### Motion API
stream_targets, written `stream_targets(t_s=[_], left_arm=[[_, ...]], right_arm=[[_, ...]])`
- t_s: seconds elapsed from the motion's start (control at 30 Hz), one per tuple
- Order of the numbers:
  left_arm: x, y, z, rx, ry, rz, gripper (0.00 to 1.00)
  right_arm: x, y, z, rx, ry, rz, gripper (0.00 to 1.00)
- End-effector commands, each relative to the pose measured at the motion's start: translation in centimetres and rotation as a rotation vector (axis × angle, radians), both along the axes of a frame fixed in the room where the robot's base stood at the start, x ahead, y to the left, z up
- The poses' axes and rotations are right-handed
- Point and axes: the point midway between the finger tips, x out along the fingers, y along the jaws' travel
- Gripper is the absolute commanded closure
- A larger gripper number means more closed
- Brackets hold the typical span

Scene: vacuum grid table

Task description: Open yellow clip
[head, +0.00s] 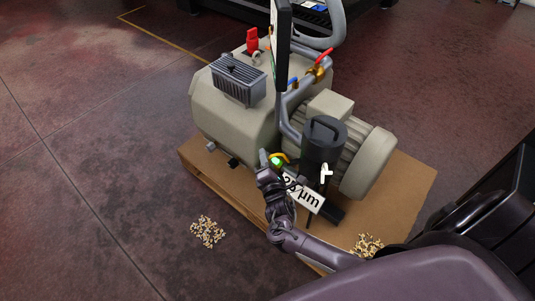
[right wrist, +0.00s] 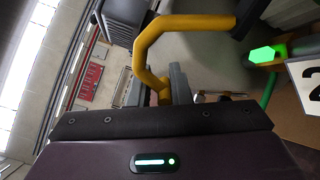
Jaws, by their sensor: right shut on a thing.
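The yellow clip (head: 279,157) is a small bent yellow piece at the front of the beige pump, beside the dark cylindrical canister (head: 322,146). In the right wrist view the clip (right wrist: 150,42) is a bent yellow bar; its lower end sits between my right gripper's fingers and its upper arm runs right to a dark part. My right gripper (head: 266,161) is shut on the clip; its fingers (right wrist: 156,88) also show in the wrist view. A green glowing piece (right wrist: 267,54) is right of the clip. My left gripper is not in view.
The pump (head: 235,115) stands on a wooden pallet (head: 400,190). A white label plate (head: 303,192) is just right of my right gripper. The floor at left is clear.

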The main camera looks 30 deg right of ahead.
Motion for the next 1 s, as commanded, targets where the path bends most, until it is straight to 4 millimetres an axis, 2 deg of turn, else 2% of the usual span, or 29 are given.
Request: stream_targets(t_s=[0.03, 0.2, 0.8, 0.83, 0.97, 1.0], left_arm=[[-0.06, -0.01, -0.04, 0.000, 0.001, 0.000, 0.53], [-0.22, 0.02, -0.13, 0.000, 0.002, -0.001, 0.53], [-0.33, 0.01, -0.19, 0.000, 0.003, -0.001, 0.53], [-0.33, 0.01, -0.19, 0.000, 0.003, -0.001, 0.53], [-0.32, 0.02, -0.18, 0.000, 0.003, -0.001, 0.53], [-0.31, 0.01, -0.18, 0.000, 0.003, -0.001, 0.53]], right_arm=[[-0.18, 0.15, -0.62, -0.019, 0.017, 0.002, 1.00], [-0.19, 0.21, -1.08, -0.075, 0.032, 0.002, 1.00], [-0.20, 0.10, -1.32, -0.109, 0.041, -0.001, 1.00], [-0.20, 0.10, -1.32, -0.109, 0.041, -0.001, 0.79], [-0.14, 0.08, -1.20, -0.110, 0.039, -0.002, 0.61], [-0.12, 0.09, -1.15, -0.110, 0.038, -0.002, 0.60]])
